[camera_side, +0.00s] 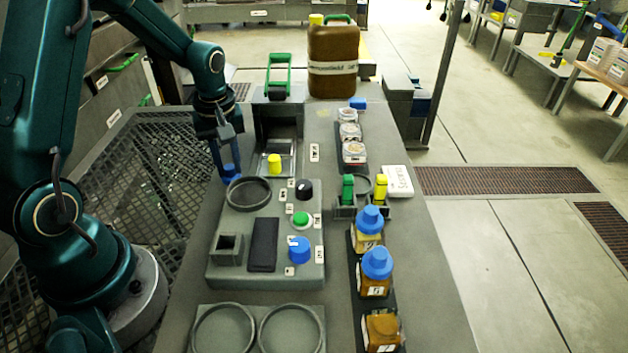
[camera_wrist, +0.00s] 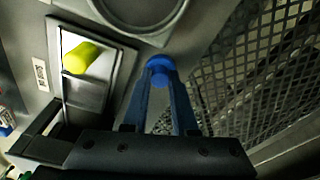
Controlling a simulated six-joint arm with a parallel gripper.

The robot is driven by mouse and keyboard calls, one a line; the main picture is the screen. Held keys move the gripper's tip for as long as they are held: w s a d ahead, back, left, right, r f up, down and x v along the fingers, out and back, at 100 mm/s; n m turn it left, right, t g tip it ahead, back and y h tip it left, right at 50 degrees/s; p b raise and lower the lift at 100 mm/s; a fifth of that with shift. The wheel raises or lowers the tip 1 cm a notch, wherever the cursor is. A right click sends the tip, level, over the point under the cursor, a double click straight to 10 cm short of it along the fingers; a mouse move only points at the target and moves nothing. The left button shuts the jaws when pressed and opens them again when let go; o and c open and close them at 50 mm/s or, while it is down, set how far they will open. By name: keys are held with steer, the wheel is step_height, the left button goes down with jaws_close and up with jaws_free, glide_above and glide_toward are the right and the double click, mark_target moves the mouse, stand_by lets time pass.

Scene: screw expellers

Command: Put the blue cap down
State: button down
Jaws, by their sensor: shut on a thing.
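My gripper (camera_side: 229,163) is at the left edge of the bench, beyond the control box, pointing down. It is shut on a blue cap (camera_side: 231,173), held low near the bench surface. I cannot tell whether the cap touches the bench. In the wrist view the blue cap (camera_wrist: 159,66) sits between the fingertips of my gripper (camera_wrist: 161,80). The mesh panel shows close to its right there. An amber bottle without a cap (camera_side: 380,332) stands at the front of the right-hand rack.
Two amber bottles with blue caps (camera_side: 377,264) (camera_side: 369,220) stand in the same rack. The control box (camera_side: 222,265) has a round ring (camera_side: 248,193) close to my gripper. Two round holders (camera_side: 222,330) lie in front.

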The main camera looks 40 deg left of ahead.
steer(key=c, duration=0.7)
jaws_free()
step_height(320, 180, up, 11)
steer(key=d, duration=0.1)
steer(key=s+d+r+m+t, duration=0.2)
steer(key=s+d+m, duration=0.3)
steer(key=d, duration=0.1)
steer(key=s+d+r+m+t+h, duration=0.1)
steer(key=s+d+m+t, duration=0.1)
steer(key=s+d+m, duration=0.3)
steer(key=shift+s+d+r+m+t, duration=0.35)
steer(key=shift+d+m, duration=0.35)
steer(key=shift+d, duration=0.2)
steer(key=shift+o, duration=0.5)
steer(key=shift+s+d+f+m, duration=0.25)
steer(key=shift+s+d+m, duration=0.1)
steer(key=shift+s+m, duration=0.2)
